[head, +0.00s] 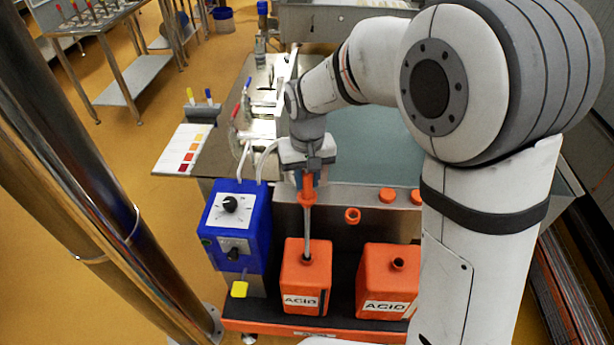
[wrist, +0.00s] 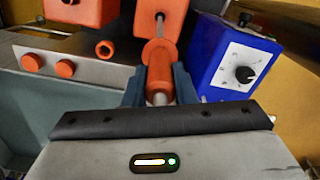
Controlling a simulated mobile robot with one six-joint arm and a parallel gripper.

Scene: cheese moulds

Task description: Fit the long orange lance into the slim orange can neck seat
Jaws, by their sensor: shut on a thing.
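My gripper (head: 307,172) is shut on the orange head of the long lance (head: 308,190). It also shows in the wrist view (wrist: 159,88), with its fingers on both sides of the lance's orange body (wrist: 160,60). The lance's thin grey rod points down, nearly upright, to the neck of the slim orange can (head: 305,280). The rod's lower end is at or inside the neck opening; how deep it reaches is hidden. The orange head is clearly above the neck. The slim can also shows in the wrist view (wrist: 171,10), partly behind the lance.
A wider orange can (head: 385,275) with an open neck stands to the right. A blue pump box (head: 237,225) with dials and hoses stands close on the left. Orange caps (head: 387,195) and an orange ring (head: 352,215) are on the metal panel behind.

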